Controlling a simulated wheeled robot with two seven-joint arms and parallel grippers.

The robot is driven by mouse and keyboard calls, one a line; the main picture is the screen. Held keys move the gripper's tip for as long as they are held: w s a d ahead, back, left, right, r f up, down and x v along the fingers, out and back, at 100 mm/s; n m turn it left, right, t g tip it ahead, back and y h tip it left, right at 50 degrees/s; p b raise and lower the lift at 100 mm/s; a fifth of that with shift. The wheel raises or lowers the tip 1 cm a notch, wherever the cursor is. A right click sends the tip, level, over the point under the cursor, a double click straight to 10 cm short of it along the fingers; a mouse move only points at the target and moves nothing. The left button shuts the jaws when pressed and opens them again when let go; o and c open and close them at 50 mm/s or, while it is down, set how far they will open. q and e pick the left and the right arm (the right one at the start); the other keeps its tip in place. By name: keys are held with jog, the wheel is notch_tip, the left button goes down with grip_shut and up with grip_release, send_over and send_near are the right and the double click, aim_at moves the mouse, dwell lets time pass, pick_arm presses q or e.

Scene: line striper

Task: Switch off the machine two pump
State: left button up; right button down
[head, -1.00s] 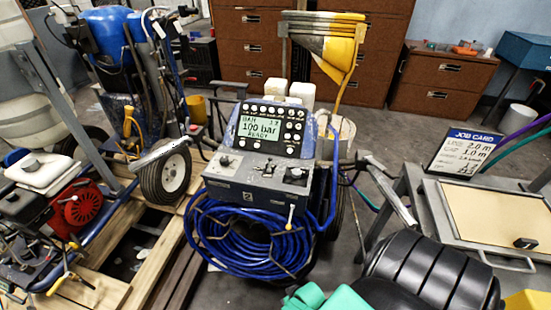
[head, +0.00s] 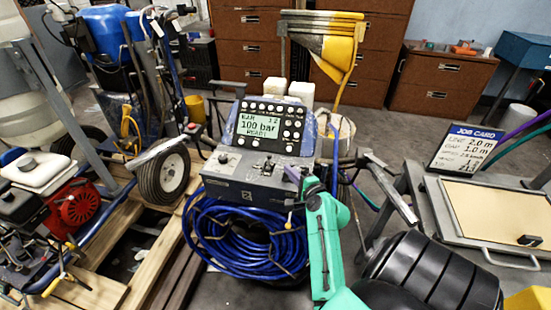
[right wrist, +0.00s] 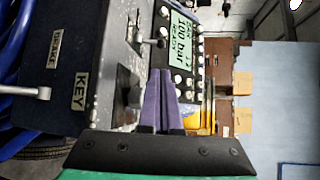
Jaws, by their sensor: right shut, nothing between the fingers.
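Machine two (head: 245,195) stands in the middle, marked "2" on its front. Its display (head: 258,130) reads "100 bar" and "READY". Its grey panel has a left knob (head: 224,159) and a small lever switch (head: 268,166). My right gripper (head: 292,174) reaches in from below and is at the panel's right end, covering the control there. In the right wrist view its purple fingers (right wrist: 160,75) are together and empty, close beside a dark knob (right wrist: 126,86) near the "KEY" label (right wrist: 80,90). The lever switch (right wrist: 150,43) is just past the tips. I cannot tell whether they touch anything. My left gripper is out of view.
A coiled blue hose (head: 245,245) hangs on the machine's front. A wheeled sprayer (head: 163,172) stands left on pallets. A bench with a job card (head: 466,150) is at right.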

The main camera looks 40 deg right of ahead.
aim_at(275, 166)
jog(key=shift+w, duration=0.35)
jog(key=x, duration=0.9)
jog(key=shift+w+d+f, duration=0.1)
jog(key=shift+w+f, duration=0.05)
